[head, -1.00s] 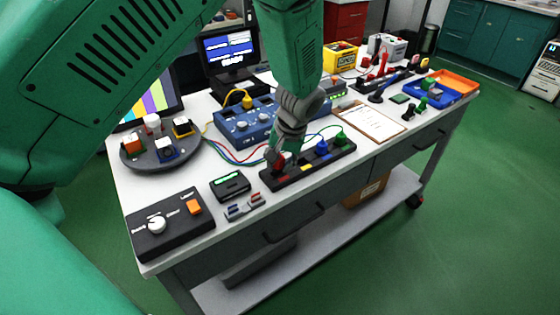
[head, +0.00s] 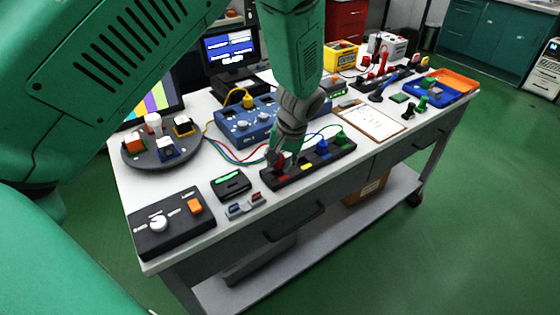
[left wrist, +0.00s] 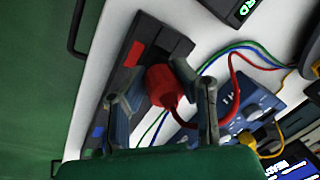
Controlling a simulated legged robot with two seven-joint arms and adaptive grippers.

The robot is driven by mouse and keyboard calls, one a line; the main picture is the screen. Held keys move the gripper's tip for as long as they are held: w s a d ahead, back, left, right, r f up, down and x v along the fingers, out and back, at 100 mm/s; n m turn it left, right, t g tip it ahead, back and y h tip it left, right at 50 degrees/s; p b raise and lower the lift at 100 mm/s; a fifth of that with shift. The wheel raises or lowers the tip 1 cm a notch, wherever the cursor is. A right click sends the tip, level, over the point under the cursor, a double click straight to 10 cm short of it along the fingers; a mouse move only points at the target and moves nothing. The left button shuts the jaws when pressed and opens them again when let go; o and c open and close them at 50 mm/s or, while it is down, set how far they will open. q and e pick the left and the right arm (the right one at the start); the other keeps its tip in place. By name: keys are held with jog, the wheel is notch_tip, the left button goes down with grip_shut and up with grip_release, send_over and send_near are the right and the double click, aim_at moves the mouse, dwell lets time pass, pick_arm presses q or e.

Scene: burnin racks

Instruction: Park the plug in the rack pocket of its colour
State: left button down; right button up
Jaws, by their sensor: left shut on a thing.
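The red plug (left wrist: 160,85) is held between the two fingers of my left gripper (left wrist: 160,88) in the left wrist view, with its red cable trailing off to the right. In the head view my left gripper (head: 279,157) points down at the left end of the black rack (head: 345,151). The rack has coloured labels, and its red label (left wrist: 132,53) lies beside the plug in the left wrist view. I cannot tell whether the plug is seated in the pocket or just above it. My right gripper is out of view.
A blue plug (head: 322,146) and a green plug (head: 341,138) stand in the rack's right half. A blue instrument box (head: 240,122) with a yellow plug is behind. A small black display (head: 229,185) sits left of the rack; a clipboard (head: 372,121) lies to the right.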

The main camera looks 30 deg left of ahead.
pick_arm(q)
jog(key=shift+f+b, duration=0.3)
jog(key=shift+f, duration=0.4)
jog(key=c, duration=1.2)
grip_release()
jog(key=shift+d+r, duration=0.15)
jog(key=shift+r, duration=0.35)
jog(key=v, duration=1.1)
jog(key=shift+w, duration=0.1)
